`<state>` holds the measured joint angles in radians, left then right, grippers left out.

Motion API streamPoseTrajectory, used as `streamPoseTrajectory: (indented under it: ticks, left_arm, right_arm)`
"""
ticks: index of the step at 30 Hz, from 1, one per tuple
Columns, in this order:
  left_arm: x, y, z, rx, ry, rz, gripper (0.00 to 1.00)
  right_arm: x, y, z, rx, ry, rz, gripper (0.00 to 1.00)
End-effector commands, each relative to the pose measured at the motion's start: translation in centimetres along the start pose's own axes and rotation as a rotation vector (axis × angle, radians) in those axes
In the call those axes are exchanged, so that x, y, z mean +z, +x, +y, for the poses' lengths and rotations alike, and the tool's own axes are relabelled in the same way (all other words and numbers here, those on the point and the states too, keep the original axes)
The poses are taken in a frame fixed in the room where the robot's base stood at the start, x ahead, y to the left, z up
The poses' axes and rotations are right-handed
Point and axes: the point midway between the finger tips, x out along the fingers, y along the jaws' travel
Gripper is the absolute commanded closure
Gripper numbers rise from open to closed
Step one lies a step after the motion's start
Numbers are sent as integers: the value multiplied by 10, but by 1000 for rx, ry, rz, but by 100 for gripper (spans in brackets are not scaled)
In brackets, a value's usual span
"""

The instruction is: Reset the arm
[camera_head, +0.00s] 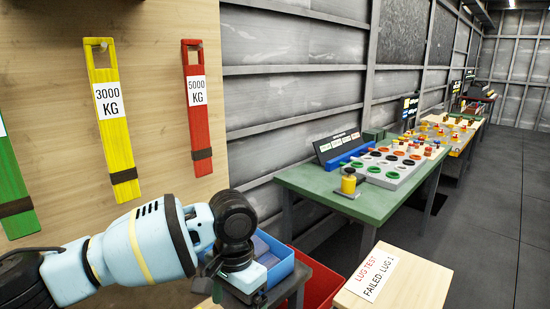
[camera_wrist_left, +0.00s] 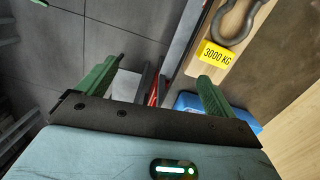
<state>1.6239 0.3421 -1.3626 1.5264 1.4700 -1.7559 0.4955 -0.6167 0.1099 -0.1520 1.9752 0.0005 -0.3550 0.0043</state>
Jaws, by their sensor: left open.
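My left arm (camera_head: 140,245) reaches in from the left in the head view, with its wrist bent downward in front of the wooden board. My left gripper (camera_wrist_left: 161,70) shows in the left wrist view with its two green fingers wide apart and nothing held between them. In the head view the gripper is mostly hidden under the wrist, near a blue bin (camera_head: 276,262). The bin also shows beside one finger in the left wrist view (camera_wrist_left: 185,102). My right gripper is not in view.
Yellow 3000 KG (camera_head: 117,150) and red 5000 KG (camera_head: 203,130) slings hang on the board (camera_head: 160,100). A red bin (camera_head: 322,284) and a box labelled failed lug (camera_head: 425,285) stand nearby. A dark shackle (camera_wrist_left: 235,25) lies by a 3000 KG label. Green workbench (camera_head: 375,205) behind; floor clear at right.

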Motion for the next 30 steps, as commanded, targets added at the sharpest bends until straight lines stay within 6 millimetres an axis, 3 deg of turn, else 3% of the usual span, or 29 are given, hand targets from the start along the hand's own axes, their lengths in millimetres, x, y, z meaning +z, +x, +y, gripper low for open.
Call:
streamPoseTrajectory:
  ticks: [8,19,24,30]
  left_arm:
    - [-17,56,40,140,55,125,8]
    - [-34,137,106,382,37,423,8]
    - [-33,167,120,450,-31,567,8]
    - [-19,202,123,474,-148,718,8]
  right_arm:
    - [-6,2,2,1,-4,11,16]
    - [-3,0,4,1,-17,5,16]
    - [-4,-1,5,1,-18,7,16]
    - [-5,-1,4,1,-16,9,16]
